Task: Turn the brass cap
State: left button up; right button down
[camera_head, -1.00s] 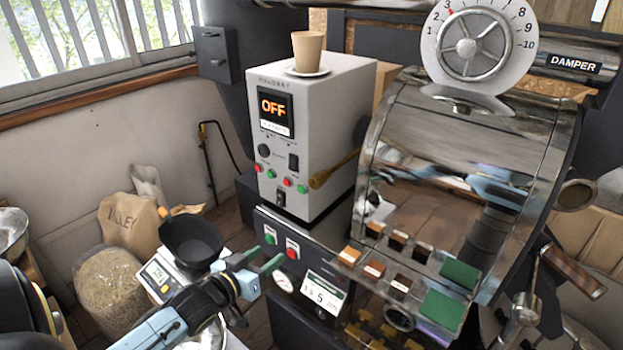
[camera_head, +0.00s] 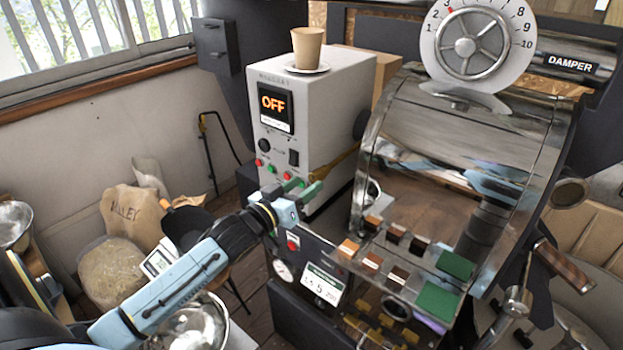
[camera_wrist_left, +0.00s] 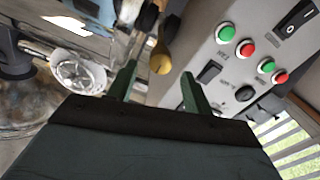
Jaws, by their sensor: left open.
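A brass-coloured piece with a rounded end, which looks like the brass cap (camera_wrist_left: 160,61), shows in the left wrist view just beyond the gap between my fingertips. In the head view its rod-like part (camera_head: 341,161) slants down from the roaster's side, in front of the grey control box; its lower end is hidden behind my gripper. My left gripper (camera_head: 292,191) is open with green fingers, in front of the box's lower front. In the left wrist view the fingers (camera_wrist_left: 158,84) are spread with nothing between them. I see no contact with the brass piece. My right gripper is out of view.
The grey control box (camera_head: 330,100) reads OFF and carries a paper cup (camera_head: 307,45). Its buttons (camera_head: 287,176) are close to my fingers. The roaster drum (camera_head: 450,170) stands right, with sample blocks on its ledge.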

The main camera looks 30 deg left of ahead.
aim_at(313, 179)
pick_arm(q)
jog(key=shift+w+d, duration=0.15)
jog(key=shift+w, duration=1.65)
jog(key=shift+c, duration=0.2)
jog(key=c, duration=0.9)
